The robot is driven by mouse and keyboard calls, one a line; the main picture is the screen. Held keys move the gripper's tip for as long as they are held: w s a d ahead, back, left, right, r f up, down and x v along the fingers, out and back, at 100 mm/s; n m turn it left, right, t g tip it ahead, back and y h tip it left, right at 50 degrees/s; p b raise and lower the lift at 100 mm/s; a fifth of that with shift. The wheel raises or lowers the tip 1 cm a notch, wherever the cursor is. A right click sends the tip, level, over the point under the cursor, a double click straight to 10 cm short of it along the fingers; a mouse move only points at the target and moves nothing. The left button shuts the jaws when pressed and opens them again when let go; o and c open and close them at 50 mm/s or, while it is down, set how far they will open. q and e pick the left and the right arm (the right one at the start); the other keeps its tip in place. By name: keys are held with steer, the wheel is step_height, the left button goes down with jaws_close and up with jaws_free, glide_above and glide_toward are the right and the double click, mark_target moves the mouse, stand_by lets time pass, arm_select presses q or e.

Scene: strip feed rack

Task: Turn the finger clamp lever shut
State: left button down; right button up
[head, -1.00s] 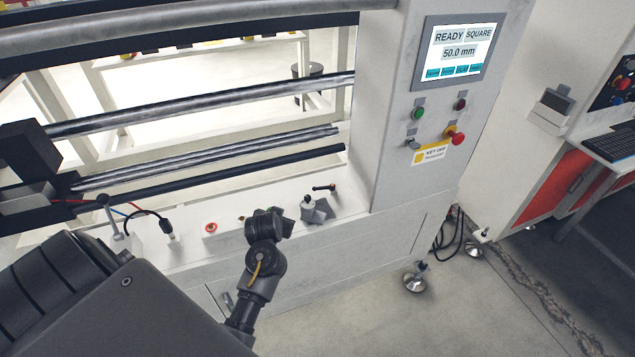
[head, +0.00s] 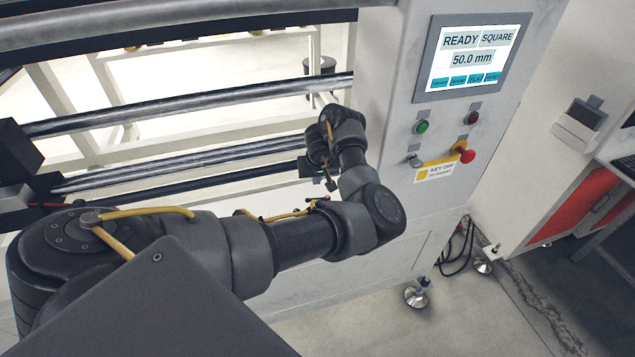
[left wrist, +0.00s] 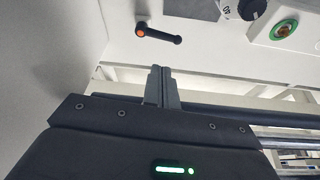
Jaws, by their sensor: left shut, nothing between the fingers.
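The finger clamp lever (left wrist: 158,34) is a black handle with an orange-centred hub, on a pale panel in the left wrist view. It lies slantwise, hub at upper left and tip toward the right. My left gripper (left wrist: 160,70) is shut and empty, with its fingertips together just below the lever in that picture and apart from it. In the head view my left gripper (head: 308,166) is in front of the machine's ledge, partly hidden by my wrist. My arm covers most of the lever's area there. My right gripper is not in view.
Horizontal metal rollers (head: 190,112) run behind my arm. The machine's upright column bears a screen (head: 472,57) and a red button (head: 467,156).

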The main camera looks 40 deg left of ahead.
arm_select(q)
steer(key=b+x, duration=0.1)
steer(key=x, duration=0.2)
steer(key=b+x, duration=0.1)
steer(key=shift+s+a+f+b, duration=0.25)
steer(key=shift+s+a+b, duration=0.05)
steer(key=shift+a+b, duration=0.1)
steer(key=b+x, duration=0.2)
steer(key=x, duration=0.2)
steer(key=shift+w+b, duration=0.1)
steer(key=shift+b, duration=0.25)
steer(key=shift+w+a+f+b, duration=0.1)
steer(key=shift+w+f+b, duration=0.1)
steer(key=shift+f+b, duration=0.3)
steer(key=shift+f, duration=0.2)
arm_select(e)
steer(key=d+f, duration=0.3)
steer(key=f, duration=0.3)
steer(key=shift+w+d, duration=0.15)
